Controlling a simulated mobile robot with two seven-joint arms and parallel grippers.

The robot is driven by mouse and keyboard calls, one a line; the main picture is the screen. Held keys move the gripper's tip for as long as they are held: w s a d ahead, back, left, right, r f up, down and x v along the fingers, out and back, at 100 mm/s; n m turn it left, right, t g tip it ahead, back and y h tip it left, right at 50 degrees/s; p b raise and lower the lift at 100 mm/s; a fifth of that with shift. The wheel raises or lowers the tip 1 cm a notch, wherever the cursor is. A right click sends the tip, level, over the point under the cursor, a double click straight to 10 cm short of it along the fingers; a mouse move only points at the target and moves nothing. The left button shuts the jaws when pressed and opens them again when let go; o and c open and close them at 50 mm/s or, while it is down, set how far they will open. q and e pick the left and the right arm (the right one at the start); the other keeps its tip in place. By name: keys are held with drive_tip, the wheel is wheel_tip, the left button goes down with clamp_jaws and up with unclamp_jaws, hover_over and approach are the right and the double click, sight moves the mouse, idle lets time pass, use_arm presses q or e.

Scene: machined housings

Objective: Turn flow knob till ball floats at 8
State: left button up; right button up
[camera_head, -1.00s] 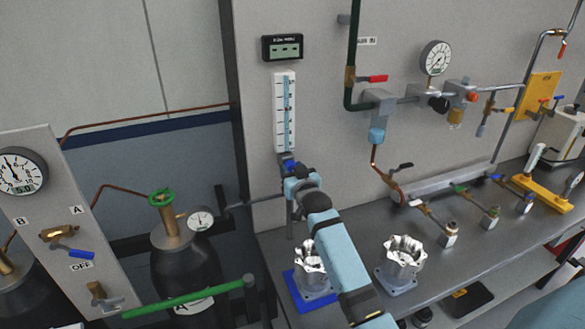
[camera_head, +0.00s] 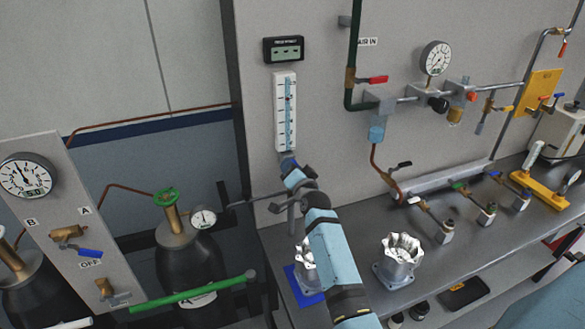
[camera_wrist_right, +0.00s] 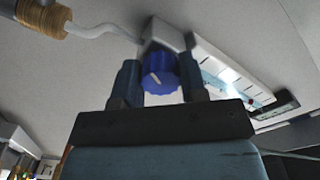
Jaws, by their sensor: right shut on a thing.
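The flow meter (camera_head: 284,110) is a white upright scale with a clear tube on the wall panel. It also shows tilted in the right wrist view (camera_wrist_right: 225,70). The ball's height is too small to read. The blue flow knob (camera_wrist_right: 159,72) with a pale pointer line sits at the meter's bottom end. My right gripper (camera_wrist_right: 158,80) has a finger on each side of the knob and is shut on it. In the head view this gripper (camera_head: 288,165) is at the foot of the meter, and the knob is mostly hidden by it. My left gripper is not in view.
A small display (camera_head: 284,50) hangs above the meter. A silver housing (camera_head: 398,260) stands on the grey bench, and another (camera_head: 304,262) on a blue base is partly behind my right arm. A pressure gauge (camera_head: 435,58) and pipes are to the right.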

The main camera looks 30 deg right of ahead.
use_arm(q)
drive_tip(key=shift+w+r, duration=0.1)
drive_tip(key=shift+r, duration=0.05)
use_arm(e)
drive_tip(key=shift+m, duration=0.4)
drive_tip(key=o, duration=0.9)
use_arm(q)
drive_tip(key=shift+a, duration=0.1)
use_arm(e)
drive_tip(key=shift+o, duration=0.2)
